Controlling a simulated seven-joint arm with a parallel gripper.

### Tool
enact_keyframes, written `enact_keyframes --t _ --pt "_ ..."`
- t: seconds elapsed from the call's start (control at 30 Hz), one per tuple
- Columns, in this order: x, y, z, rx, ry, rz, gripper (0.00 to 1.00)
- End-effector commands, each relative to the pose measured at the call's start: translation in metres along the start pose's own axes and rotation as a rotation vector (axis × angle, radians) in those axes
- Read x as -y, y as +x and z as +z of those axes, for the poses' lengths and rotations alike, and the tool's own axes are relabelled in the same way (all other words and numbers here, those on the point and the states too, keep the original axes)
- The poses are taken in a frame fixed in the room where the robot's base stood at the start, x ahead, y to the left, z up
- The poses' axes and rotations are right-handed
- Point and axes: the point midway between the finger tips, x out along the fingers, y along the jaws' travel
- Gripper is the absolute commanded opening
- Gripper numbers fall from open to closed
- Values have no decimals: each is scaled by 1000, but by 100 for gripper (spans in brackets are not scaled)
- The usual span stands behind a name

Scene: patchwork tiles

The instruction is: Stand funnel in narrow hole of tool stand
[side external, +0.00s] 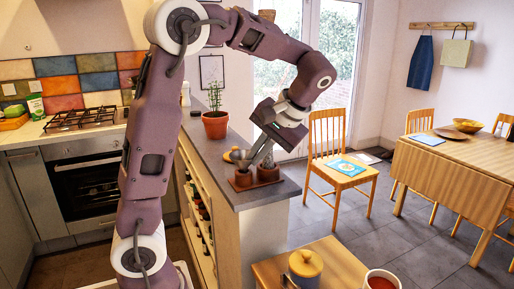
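A small brown holder with two box-like parts (243,179) stands near the end of the grey counter; it looks like the tool stand. My gripper (261,155) points down and tilts just above it, over the counter's end. Whether its fingers are open or shut is too small to tell. A small rounded pale-tan and grey thing (236,154) shows just left of my gripper; I cannot tell whether it is the funnel or whether my gripper touches it. The stand's holes cannot be made out.
A potted plant (215,124) stands farther back on the grey counter (262,194). A wooden chair (340,160) stands on the floor at right.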

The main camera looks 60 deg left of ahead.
Motion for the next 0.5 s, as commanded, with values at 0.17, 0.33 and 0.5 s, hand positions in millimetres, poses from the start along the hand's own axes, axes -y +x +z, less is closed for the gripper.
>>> enact_keyframes --t 0.17,0.33,0.5 --pt "-1 1 0 1 0 0 0" --pt "0 1 0 0 0 0 15" --pt "0 1 0 0 0 0 29"
